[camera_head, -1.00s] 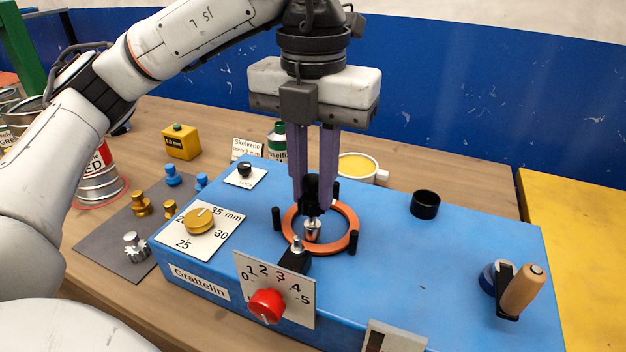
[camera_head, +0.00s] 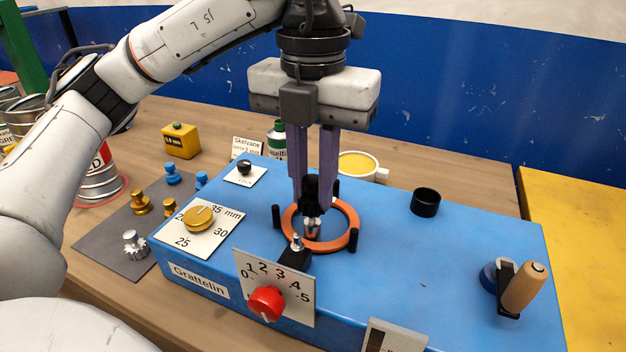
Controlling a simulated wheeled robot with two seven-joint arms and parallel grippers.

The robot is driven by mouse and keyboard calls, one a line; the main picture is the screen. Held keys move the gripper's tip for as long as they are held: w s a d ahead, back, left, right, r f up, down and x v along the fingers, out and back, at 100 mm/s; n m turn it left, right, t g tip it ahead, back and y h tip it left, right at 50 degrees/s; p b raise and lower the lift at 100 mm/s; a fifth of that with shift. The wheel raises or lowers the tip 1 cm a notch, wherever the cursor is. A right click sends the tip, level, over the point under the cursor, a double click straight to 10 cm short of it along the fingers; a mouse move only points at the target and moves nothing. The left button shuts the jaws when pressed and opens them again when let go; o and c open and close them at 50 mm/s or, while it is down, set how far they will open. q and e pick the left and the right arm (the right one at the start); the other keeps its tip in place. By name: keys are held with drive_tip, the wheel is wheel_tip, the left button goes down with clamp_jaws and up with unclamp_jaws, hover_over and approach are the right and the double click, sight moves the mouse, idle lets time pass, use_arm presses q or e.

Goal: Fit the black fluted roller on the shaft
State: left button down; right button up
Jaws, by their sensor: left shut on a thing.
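My left gripper (camera_head: 313,205) points straight down over the blue machine (camera_head: 400,250). It is shut on the black fluted roller (camera_head: 313,190), whose dark body shows between the two purple-grey fingers. Just below the roller is a shiny metal piece (camera_head: 312,228), seemingly the shaft, inside the orange ring (camera_head: 346,240). The fingers partly hide the roller, and I cannot tell whether it is around the shaft or just above it. A black arm with a metal stud (camera_head: 297,244) lies at the ring's front edge. My right gripper does not show.
Short black posts (camera_head: 276,216) stand around the ring. A black cup (camera_head: 425,203), a crank with a wooden handle (camera_head: 524,287), a yellow dial (camera_head: 199,218) and a red knob (camera_head: 266,304) are on the machine. A grey mat (camera_head: 105,245) holds gold, blue and silver rollers.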

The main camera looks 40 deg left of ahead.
use_arm(q)
drive_tip(key=shift+f+b, duration=0.5)
drive_tip(key=shift+f, duration=0.25)
idle(0.4)
drive_tip(key=shift+f, duration=0.45)
idle(1.5)
drive_tip(key=c, duration=1.2)
unclamp_jaws()
wheel_tip(320, 180, up, 2)
drive_tip(key=shift+p, duration=0.8)
drive_tip(key=shift+r+p, duration=0.85)
drive_tip(key=shift+r, duration=0.05)
drive_tip(key=shift+r+p, duration=1.85)
drive_tip(key=shift+r, duration=0.3)
